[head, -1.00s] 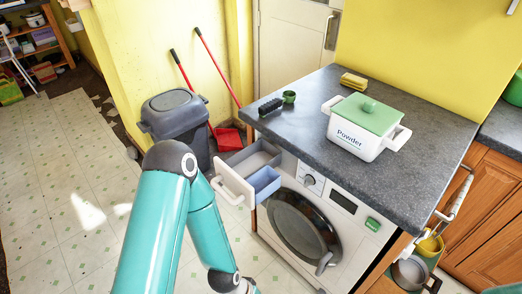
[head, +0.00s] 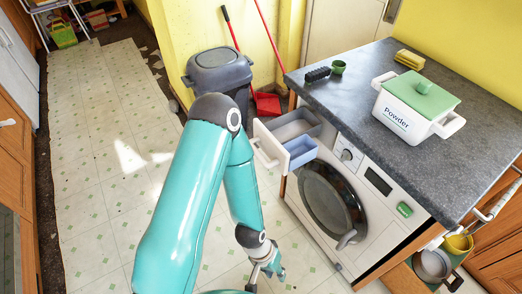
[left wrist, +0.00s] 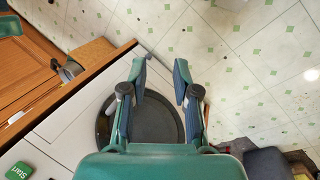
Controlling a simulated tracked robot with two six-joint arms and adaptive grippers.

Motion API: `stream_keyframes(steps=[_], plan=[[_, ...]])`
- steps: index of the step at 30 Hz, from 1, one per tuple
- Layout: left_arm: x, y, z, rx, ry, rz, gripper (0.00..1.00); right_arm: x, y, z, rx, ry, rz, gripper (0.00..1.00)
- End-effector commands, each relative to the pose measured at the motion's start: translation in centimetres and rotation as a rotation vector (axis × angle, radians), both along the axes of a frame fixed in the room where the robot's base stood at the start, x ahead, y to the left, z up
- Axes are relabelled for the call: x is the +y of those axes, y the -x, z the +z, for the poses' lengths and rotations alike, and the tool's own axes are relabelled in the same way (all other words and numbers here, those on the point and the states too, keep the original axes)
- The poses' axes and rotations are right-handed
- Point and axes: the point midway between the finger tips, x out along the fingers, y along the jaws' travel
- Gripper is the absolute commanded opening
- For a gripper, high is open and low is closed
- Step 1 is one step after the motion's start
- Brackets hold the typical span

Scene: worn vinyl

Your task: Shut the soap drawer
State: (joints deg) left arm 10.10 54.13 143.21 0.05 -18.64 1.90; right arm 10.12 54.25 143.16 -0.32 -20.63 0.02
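The soap drawer (head: 268,146) stands pulled out at the upper left of the white washing machine (head: 345,262), with its grey and blue compartments showing. My left gripper (head: 268,272) is low in front of the machine, below the drawer and apart from it. In the left wrist view its two fingers (left wrist: 161,58) are spread with nothing between them, in front of the dark round door (left wrist: 158,120). I cannot make out the drawer in that view. My right gripper is not in view.
A grey worktop (head: 340,100) above the machine holds a powder box (head: 405,110), a sponge (head: 409,59), a brush (head: 317,74) and a green cup (head: 339,67). A grey bin (head: 220,78) stands behind the drawer. The tiled floor (head: 105,165) to the left is clear.

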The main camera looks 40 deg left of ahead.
Motion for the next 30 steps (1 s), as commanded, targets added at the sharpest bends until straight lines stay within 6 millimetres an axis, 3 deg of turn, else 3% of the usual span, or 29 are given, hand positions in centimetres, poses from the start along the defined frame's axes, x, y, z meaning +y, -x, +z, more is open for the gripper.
stream_keyframes(steps=[1, 4, 8, 11, 14, 17, 18, 20, 21, 24, 27, 30], plan=[[0.0, 0.9, 0.0, 0.053, -0.001, 0.03, 0.17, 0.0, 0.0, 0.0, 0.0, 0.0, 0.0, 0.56], [0.0, 2.9, 0.1, 0.223, -0.01, 0.168, 0.0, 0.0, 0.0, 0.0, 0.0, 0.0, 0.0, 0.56], [-0.2, 3.4, 1.7, 0.472, 0.011, 0.492, 0.0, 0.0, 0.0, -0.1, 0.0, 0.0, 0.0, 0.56], [0.1, 0.9, 4.1, 0.652, 0.121, 0.854, 0.0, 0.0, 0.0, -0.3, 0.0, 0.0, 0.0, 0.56], [2.0, -4.0, 7.1, 0.782, 0.327, 1.236, 0.0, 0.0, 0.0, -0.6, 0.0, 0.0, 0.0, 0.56], [7.7, -10.4, 11.1, 0.821, 0.632, 1.603, 0.0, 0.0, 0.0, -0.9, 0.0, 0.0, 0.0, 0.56], [11.2, -12.5, 12.7, 0.799, 0.761, 1.73, 0.0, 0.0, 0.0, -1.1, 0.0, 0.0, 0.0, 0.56], [16.5, -14.3, 14.7, 0.734, 0.911, 1.874, 0.0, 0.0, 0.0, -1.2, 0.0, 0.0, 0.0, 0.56], [19.8, -14.7, 15.6, 0.678, 0.978, 1.95, 0.0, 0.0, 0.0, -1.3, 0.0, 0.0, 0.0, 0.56], [26.0, -13.7, 16.7, 0.554, 1.039, 2.078, 0.0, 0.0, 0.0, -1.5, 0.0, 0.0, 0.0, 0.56], [29.0, -12.2, 17.0, 0.498, 1.05, 2.142, 0.0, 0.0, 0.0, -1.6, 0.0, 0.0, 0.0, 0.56], [29.9, -11.6, 16.6, 0.486, 1.051, 2.169, 0.0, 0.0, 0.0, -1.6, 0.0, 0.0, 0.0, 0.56]])
